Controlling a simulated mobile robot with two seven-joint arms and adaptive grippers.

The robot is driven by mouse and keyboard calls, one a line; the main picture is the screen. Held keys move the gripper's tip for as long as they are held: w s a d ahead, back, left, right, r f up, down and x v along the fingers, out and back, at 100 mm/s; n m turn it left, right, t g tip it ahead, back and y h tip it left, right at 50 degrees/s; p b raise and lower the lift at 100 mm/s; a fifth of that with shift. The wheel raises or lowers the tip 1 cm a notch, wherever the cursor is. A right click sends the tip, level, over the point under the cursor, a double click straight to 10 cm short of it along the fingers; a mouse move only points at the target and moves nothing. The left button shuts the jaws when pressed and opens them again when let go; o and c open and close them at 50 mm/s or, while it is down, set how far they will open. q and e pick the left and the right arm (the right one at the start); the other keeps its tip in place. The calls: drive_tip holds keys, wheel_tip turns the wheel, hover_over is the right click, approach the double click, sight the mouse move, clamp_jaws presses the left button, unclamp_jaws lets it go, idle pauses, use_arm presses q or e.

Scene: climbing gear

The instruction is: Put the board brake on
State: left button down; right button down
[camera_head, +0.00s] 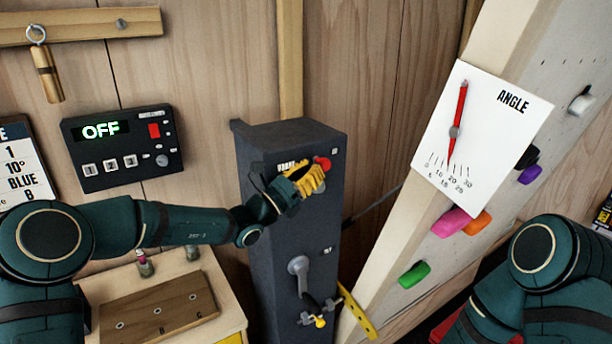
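A dark grey control column (262,225) stands in the middle of the head view, in front of the wood wall. My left gripper (311,181), with yellow fingers, is at the column's upper front face, over a partly hidden label. A red knob (322,163) shows just beyond the fingers. I cannot tell whether they touch it or how far they are closed. A grey crank handle (299,266) and a small yellow knob (320,322) are lower on the column. Which part is the brake is not clear. My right arm is at the lower right; its gripper is out of view.
The slanted climbing board (388,248) with coloured holds rises right of the column and carries an angle dial (483,134). A wall panel (122,146) at the left reads OFF. A wooden cabinet (232,315) with a board on top stands below my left arm.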

use_arm(q)
drive_tip(key=shift+w+d+r, duration=0.25)
drive_tip(key=shift+d+r, duration=0.05)
drive_tip(key=shift+d, duration=0.1)
idle(0.6)
